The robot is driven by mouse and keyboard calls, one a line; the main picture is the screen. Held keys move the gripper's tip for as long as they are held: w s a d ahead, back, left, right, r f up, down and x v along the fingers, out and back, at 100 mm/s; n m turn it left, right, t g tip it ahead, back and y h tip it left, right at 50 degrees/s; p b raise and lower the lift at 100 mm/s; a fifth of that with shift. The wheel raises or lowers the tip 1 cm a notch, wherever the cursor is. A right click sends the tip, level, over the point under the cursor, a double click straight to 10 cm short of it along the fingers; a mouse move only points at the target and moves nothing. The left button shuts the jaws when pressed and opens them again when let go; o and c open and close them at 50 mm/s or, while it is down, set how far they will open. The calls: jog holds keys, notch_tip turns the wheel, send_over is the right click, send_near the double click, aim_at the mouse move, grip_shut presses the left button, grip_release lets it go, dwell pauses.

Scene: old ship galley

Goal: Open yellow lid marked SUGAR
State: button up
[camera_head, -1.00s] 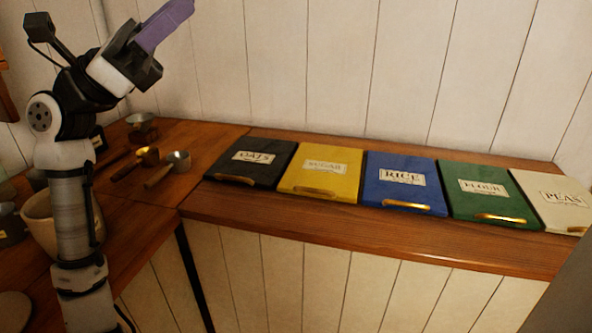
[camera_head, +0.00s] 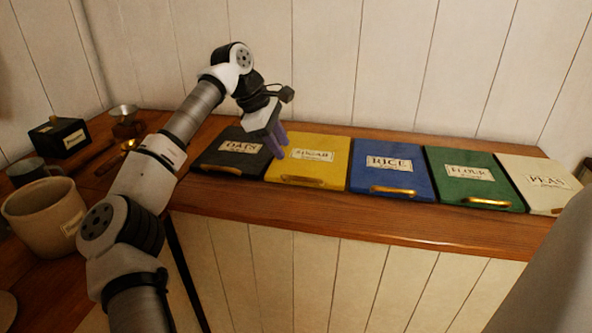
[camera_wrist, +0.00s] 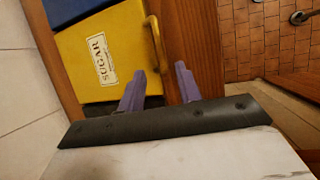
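The yellow lid marked SUGAR (camera_head: 311,160) lies shut on the wooden counter, between the black OATS lid and the blue RICE lid. Its brass handle (camera_head: 302,181) runs along the front edge. In the wrist view the yellow lid (camera_wrist: 103,50) fills the upper left, with the brass handle (camera_wrist: 154,42) at its right edge. My gripper (camera_head: 278,150) hangs over the lid's left part near the OATS border. Its purple fingers are apart and empty in the wrist view (camera_wrist: 160,78), with the handle a little beyond the tips.
The black OATS lid (camera_head: 233,152), blue RICE lid (camera_head: 390,172), green FLOUR lid (camera_head: 473,180) and white PEAS lid (camera_head: 535,183) line the counter (camera_head: 340,217). A large mug (camera_head: 47,215), a black box (camera_head: 60,137) and metal scoops stand at the left.

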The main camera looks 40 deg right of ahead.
aim_at(300, 177)
jog(key=p+x, duration=0.1)
jog(key=x, duration=0.8)
jog(key=shift+s+d+f, duration=0.1)
jog(key=shift+s+f, duration=0.05)
jog(key=shift+c, duration=0.4)
grip_shut()
